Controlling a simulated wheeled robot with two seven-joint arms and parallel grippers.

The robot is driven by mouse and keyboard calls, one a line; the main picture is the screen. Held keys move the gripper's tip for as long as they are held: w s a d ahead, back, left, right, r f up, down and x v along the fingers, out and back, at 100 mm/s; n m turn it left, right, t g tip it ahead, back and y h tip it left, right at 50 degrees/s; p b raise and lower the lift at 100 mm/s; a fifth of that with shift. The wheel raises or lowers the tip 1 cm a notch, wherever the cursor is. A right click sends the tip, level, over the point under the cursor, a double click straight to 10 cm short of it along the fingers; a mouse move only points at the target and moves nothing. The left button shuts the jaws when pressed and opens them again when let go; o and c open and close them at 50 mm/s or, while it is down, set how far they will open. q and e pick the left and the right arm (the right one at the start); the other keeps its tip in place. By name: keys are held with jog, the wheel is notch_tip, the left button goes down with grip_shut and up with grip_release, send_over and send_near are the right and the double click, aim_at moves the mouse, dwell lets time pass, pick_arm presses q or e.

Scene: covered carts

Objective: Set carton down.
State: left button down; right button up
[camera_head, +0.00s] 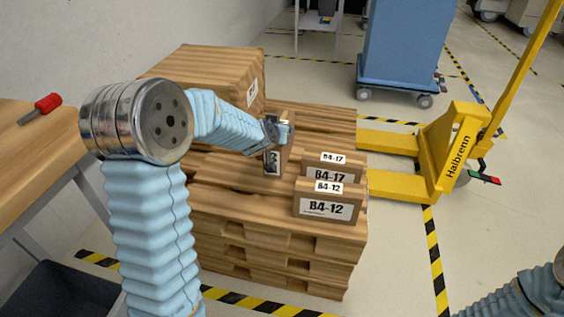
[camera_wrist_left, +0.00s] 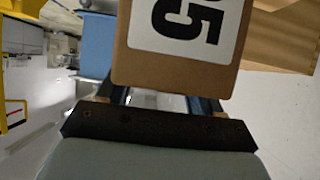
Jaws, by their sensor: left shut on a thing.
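My left gripper (camera_head: 278,130) is shut on a small brown carton (camera_head: 285,155) over the stacked wooden pallets (camera_head: 240,205). The carton has a white label, partly hidden in the head view. In the left wrist view the carton (camera_wrist_left: 165,70) fills the top middle between the fingers of the left gripper (camera_wrist_left: 160,100), its label ending in a 5. I cannot tell whether the carton touches the pallet boards. Two labelled cartons, B4-17 (camera_head: 352,176) and B4-12 (camera_head: 325,208), stand on the pallet to its right. My right gripper is out of view; only part of that arm shows at lower right.
A yellow pallet jack (camera_head: 440,150) is at the right. A blue covered cart (camera_head: 405,50) stands behind. A bench (camera_head: 35,150) with a red-handled tool (camera_head: 47,102) is at left.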

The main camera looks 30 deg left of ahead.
pick_arm(q)
notch_tip(320, 180, down, 5)
jog(key=shift+r+b, duration=0.2)
jog(key=shift+b, duration=0.35)
notch_tip(320, 180, down, 4)
jog(key=shift+f+b, duration=0.1)
jog(key=shift+b, duration=0.35)
jog(key=c, duration=0.6)
grip_release()
jog(key=o, duration=0.4)
jog(key=shift+o, duration=0.2)
